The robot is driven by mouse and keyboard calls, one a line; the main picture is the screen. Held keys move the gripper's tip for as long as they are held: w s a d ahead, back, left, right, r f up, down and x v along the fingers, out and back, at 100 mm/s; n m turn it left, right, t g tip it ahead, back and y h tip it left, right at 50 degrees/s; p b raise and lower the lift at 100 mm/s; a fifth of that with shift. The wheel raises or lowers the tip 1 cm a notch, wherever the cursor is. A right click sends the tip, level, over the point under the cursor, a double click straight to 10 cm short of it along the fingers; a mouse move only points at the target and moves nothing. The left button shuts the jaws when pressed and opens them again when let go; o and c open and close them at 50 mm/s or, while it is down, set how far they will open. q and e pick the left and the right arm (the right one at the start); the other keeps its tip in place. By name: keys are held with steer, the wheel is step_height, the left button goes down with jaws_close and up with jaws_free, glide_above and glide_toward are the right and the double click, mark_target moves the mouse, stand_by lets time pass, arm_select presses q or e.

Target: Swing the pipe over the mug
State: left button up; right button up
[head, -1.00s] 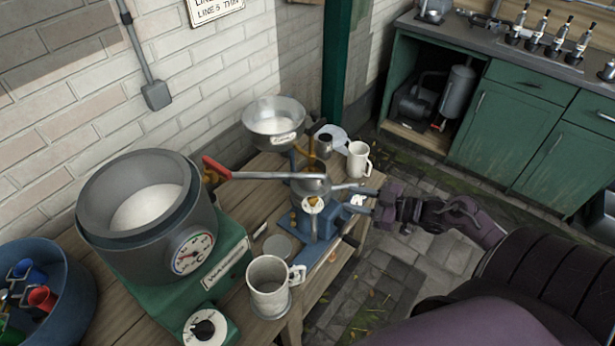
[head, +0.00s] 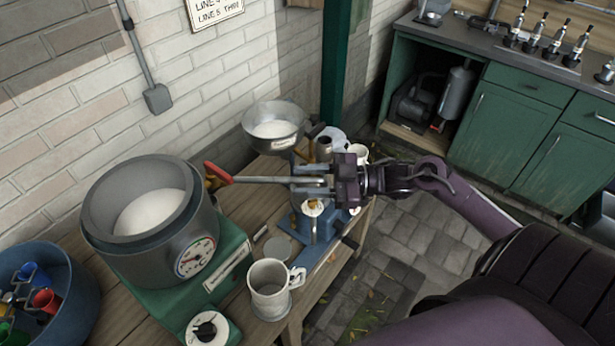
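The pipe (head: 265,180) is a thin grey metal tube with a red grip at its left end. It runs to the right from the grey heated pot's side, above the bench. My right gripper (head: 312,182) is at the pipe's right end. Its fingers look spread, one on each side of the pipe; I cannot tell whether they touch it. The gripper hides the pipe's tip. A pale metal mug (head: 268,284) stands upright at the bench's front edge, in front of the pipe and apart from it. My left gripper is out of view.
The grey pot (head: 140,240) with white liquid stands on a green base. A metal bowl (head: 273,124) and a blue machine (head: 312,250) stand near the pipe. Another white mug (head: 361,153) is partly behind my gripper. A blue tub (head: 75,318) holds several coloured mugs.

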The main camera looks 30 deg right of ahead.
jaws_close()
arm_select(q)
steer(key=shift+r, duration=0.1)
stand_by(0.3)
